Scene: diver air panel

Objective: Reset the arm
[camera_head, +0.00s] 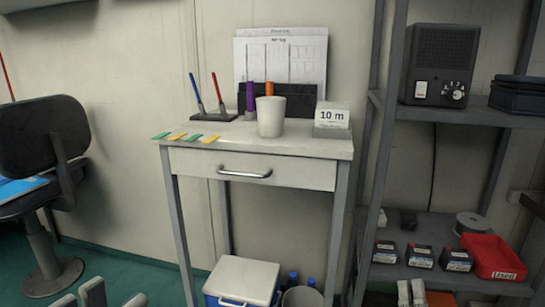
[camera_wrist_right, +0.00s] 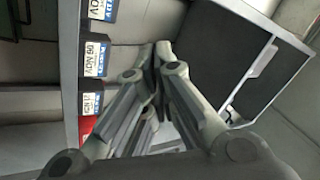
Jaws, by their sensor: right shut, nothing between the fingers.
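My right gripper (camera_head: 411,288) shows at the bottom right of the head view, with its two fingertips close together. In the right wrist view its fingers (camera_wrist_right: 157,50) meet at the tips, shut and empty. My left gripper (camera_head: 95,296) shows only as grey finger parts at the bottom left edge of the head view. Its fingers are cut off, so I cannot tell whether it is open. Neither gripper is seen touching anything.
A small desk (camera_head: 258,147) with a drawer handle (camera_head: 245,173) holds a cup (camera_head: 270,116), pens and a "10 m" sign (camera_head: 331,118). A cooler (camera_head: 242,281) is below. A shelf rack (camera_head: 372,190) with black boxes and a red tray (camera_head: 493,257) stands right, a chair (camera_head: 42,137) left.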

